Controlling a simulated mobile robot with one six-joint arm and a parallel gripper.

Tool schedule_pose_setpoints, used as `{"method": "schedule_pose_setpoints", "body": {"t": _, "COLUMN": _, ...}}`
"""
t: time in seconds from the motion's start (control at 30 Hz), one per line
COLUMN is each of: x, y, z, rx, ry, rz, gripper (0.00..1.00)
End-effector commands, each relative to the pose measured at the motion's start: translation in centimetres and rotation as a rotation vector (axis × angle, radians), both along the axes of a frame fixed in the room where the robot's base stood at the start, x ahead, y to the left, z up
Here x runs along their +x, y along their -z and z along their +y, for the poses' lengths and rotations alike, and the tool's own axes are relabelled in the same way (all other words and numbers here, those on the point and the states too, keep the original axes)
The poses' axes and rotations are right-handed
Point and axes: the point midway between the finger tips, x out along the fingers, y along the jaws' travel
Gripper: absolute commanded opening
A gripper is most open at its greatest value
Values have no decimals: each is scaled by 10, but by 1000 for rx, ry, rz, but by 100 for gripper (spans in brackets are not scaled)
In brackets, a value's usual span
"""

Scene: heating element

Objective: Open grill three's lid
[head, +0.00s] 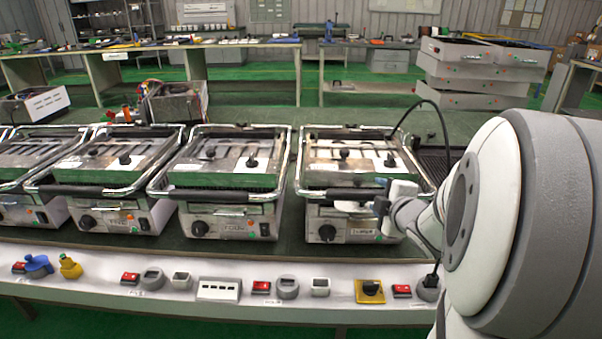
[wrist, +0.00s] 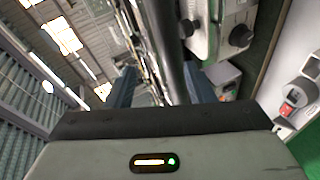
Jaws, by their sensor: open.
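The grill in front of my arm (head: 318,212) has a silver body, a black knob and a label that seems to read THREE. Its lid (head: 350,160) is down, with a curved silver frame and a black front handle bar (head: 335,194). My gripper (head: 382,194) is at the right part of this bar, at the grill's front. In the wrist view my gripper (wrist: 160,85) is open, with its blue fingers on either side of the dark handle bar (wrist: 164,40). I cannot tell whether the fingers touch the bar.
A similar grill (head: 225,180) with its lid down stands close on the left, with more beyond it. Red switches, grey sockets and a yellow-based knob (head: 370,291) line the bench's front strip (head: 330,262). A black cable (head: 440,125) arches behind my arm.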

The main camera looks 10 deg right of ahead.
Motion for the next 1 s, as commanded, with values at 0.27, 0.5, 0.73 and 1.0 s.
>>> {"method": "schedule_pose_setpoints", "body": {"t": 0.27, "x": 0, "y": 22, "z": 2, "rx": -124, "ry": -195, "rz": -110, "gripper": 49}}
{"method": "schedule_pose_setpoints", "body": {"t": 0.5, "x": 26, "y": 28, "z": 8, "rx": -132, "ry": -213, "rz": -118, "gripper": 49}}
{"method": "schedule_pose_setpoints", "body": {"t": 0.73, "x": 60, "y": 35, "z": 11, "rx": -131, "ry": -210, "rz": -117, "gripper": 49}}
{"method": "schedule_pose_setpoints", "body": {"t": 1.0, "x": 74, "y": 37, "z": 12, "rx": -132, "ry": -208, "rz": -117, "gripper": 49}}
